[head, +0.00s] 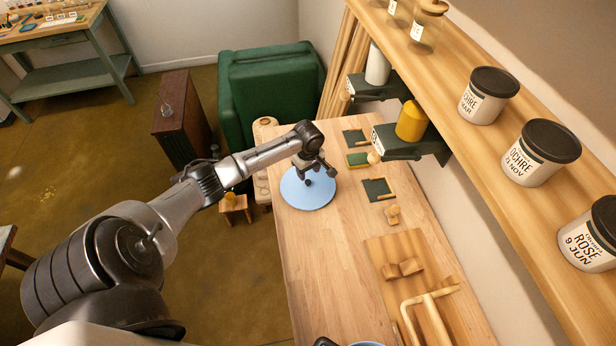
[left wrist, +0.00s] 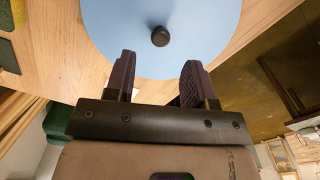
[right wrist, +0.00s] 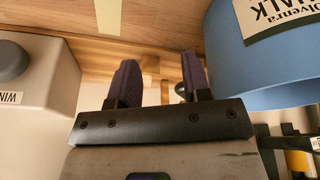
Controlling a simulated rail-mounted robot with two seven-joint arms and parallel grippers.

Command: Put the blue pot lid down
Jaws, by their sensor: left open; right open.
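The blue pot lid (head: 300,200) is a flat light-blue disc with a dark round knob, lying on the wooden table near its left edge. My left gripper (head: 311,172) is above it. In the left wrist view the lid (left wrist: 105,25) spreads beyond my open left gripper (left wrist: 158,75), and its knob (left wrist: 160,36) shows just past the fingertips, not gripped. In the right wrist view my right gripper (right wrist: 157,80) is open and empty, beside a blue pot (right wrist: 250,80) labelled Olvenra CHALK. The right gripper cannot be made out in the head view.
Small dark green slates (head: 377,188) and wooden blocks (head: 392,214) lie to the lid's right. A wooden board with a rack (head: 430,305) stands nearer. A shelf (head: 450,90) with labelled jars runs along the right. A grey-white container (right wrist: 35,80) is left of my right gripper.

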